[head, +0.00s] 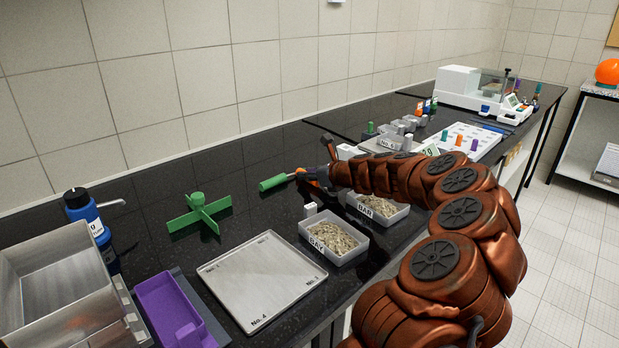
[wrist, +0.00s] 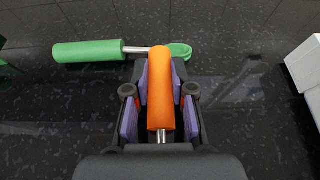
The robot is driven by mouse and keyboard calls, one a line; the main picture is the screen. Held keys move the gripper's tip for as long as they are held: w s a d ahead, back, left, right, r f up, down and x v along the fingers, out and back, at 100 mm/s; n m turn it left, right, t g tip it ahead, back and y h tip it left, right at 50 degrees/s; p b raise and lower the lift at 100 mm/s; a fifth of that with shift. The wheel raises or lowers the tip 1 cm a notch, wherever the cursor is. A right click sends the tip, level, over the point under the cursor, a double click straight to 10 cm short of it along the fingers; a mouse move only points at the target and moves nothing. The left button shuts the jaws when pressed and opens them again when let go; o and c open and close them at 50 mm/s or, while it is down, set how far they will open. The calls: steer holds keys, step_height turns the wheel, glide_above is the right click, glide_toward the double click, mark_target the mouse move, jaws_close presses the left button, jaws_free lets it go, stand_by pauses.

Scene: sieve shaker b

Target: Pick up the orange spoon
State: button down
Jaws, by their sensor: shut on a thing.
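The orange spoon (wrist: 160,90) shows in the wrist view, its thick orange handle between the purple pads of my gripper (wrist: 160,95). The jaws are shut on that handle. The spoon's scoop end is hidden behind the gripper body. In the head view my gripper (head: 322,178) is over the black bench, and only a bit of orange (head: 312,182) shows at it. A green-handled spoon (wrist: 90,51) lies just beyond the jaws, its green bowl by the far end of the orange handle. I cannot tell how high the orange spoon is above the bench.
Two trays of grain, "BAY" (head: 360,249) and "BAR" (head: 402,216), stand below my arm. A metal "No. 4" tray (head: 262,280), green cross-shaped piece (head: 199,213), purple bin (head: 165,305), blue bottle (head: 84,213) and metal box (head: 60,285) are to the left. A white balance (head: 470,88) is far back.

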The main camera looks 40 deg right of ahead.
step_height(320, 180, up, 10)
steer(key=shift+r+p, duration=0.1)
steer(key=shift+p, duration=0.4)
